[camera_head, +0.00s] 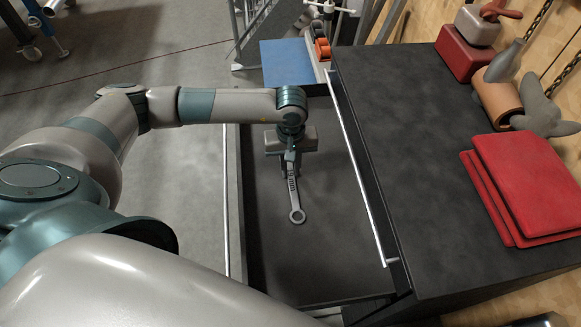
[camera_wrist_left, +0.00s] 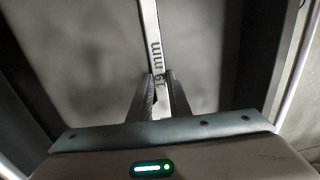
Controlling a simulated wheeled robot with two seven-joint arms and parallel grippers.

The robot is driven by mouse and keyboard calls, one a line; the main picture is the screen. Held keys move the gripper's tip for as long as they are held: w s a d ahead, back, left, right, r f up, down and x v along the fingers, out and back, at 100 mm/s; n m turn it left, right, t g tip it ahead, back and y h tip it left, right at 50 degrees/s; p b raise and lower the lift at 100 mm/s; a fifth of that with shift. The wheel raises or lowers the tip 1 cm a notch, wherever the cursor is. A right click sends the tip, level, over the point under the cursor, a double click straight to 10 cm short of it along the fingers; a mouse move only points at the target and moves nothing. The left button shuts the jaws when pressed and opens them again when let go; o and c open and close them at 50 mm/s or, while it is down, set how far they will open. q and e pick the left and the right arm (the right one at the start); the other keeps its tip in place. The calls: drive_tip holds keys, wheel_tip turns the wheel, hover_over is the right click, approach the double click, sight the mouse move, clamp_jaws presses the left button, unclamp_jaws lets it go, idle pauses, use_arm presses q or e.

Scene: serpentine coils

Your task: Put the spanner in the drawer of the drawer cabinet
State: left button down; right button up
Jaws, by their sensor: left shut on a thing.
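The grey metal spanner (camera_head: 296,203) is in my left gripper (camera_head: 290,165), its ring end toward the bottom of the head view. The left wrist view shows its shaft (camera_wrist_left: 150,35), marked "19 mm", between the two fingers (camera_wrist_left: 160,90), which are shut on it. The open dark drawer (camera_head: 325,265) of the drawer cabinet (camera_head: 420,150) lies beneath the gripper and spanner. The spanner is over the drawer's floor; I cannot tell whether it touches it. The other end of the spanner is hidden by the gripper. My right gripper is not in view.
A blue surface (camera_head: 287,62) is beyond the drawer.

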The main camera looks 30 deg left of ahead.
sight(291, 173)
use_arm(q)
drive_tip(key=shift+f, duration=0.1)
drive_tip(key=c, duration=1.6)
unclamp_jaws()
drive_tip(key=shift+c, duration=0.2)
drive_tip(key=shift+r, duration=0.5)
wheel_tip(291, 173, up, 11)
drive_tip(key=p, duration=0.4)
drive_tip(key=shift+r, duration=0.15)
